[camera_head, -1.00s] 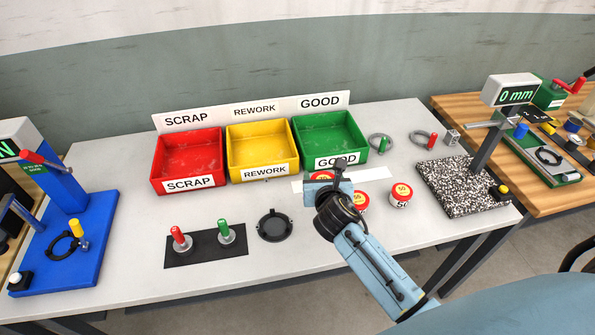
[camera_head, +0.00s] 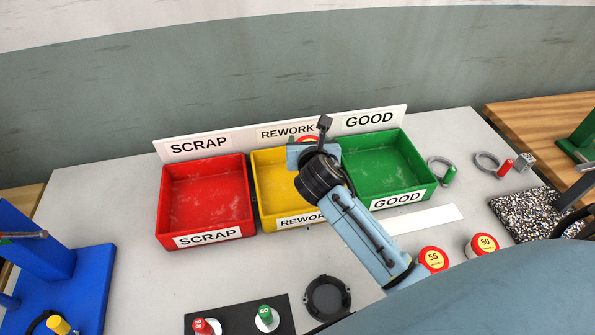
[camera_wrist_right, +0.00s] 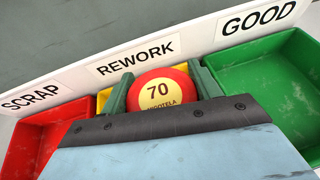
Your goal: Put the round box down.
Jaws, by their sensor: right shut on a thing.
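My right gripper (camera_head: 306,143) is over the yellow REWORK bin (camera_head: 268,192), towards its back right side. In the right wrist view, its two green fingers (camera_wrist_right: 160,84) are shut on a round red box (camera_wrist_right: 154,94) with a yellow lid marked 70. In the head view only a thin red edge of this box (camera_head: 307,138) shows behind the gripper. The red SCRAP bin (camera_head: 207,238) is to the left and the green GOOD bin (camera_head: 400,197) to the right; the bin floors that show are empty. The box's height above the bin is hard to tell. My left gripper is out of view.
A labelled white board (camera_head: 225,143) stands behind the bins. Round boxes marked 55 (camera_head: 433,259) and 50 (camera_head: 484,244) stand at the right.

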